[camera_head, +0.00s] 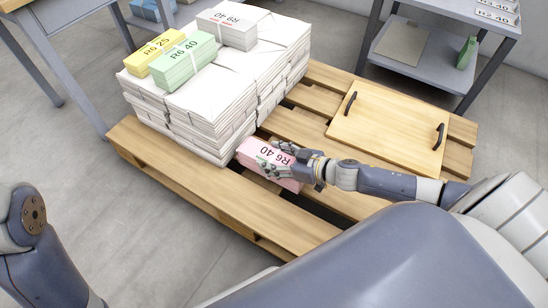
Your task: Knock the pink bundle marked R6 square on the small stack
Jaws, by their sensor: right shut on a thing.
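The pink bundle (252,150), labelled R6 40, is low over the wooden pallet, close against the near right side of the white newspaper stack (205,105). My right gripper (282,168) is shut on the pink bundle, its fingers over the right end and near side. I cannot tell whether the bundle rests on the pallet slats or something under it, as its underside is hidden. No separate small stack can be made out beneath it. Part of my left arm shows at the lower left, but its gripper is out of view.
Yellow (152,53), green (183,62) and grey (226,30) bundles lie on the white stack. A wooden board with two black handles (385,125) lies on the right of the pallet (200,185). A grey shelf table (420,62) stands behind. Near pallet slats are bare.

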